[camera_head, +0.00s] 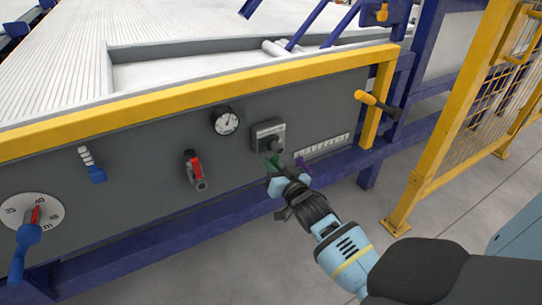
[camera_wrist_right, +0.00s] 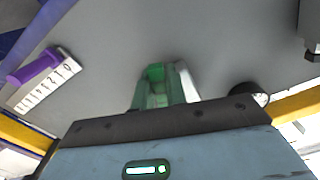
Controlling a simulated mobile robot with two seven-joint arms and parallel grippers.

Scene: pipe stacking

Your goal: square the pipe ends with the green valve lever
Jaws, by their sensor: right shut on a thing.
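The green valve lever (camera_head: 274,161) sticks out from the grey panel, just below a dark square valve body (camera_head: 267,132). My right gripper (camera_head: 279,174) reaches up to it from the lower right and is shut on the lever. In the right wrist view the green lever (camera_wrist_right: 155,74) shows between the fingers, against the grey panel face; the fingers hide part of it. The pipe ends are not clearly visible. My left gripper is out of view.
A purple slider (camera_head: 302,163) with a white scale (camera_head: 324,145) sits right of the lever. A yellow mesh fence (camera_head: 450,125) stands right.

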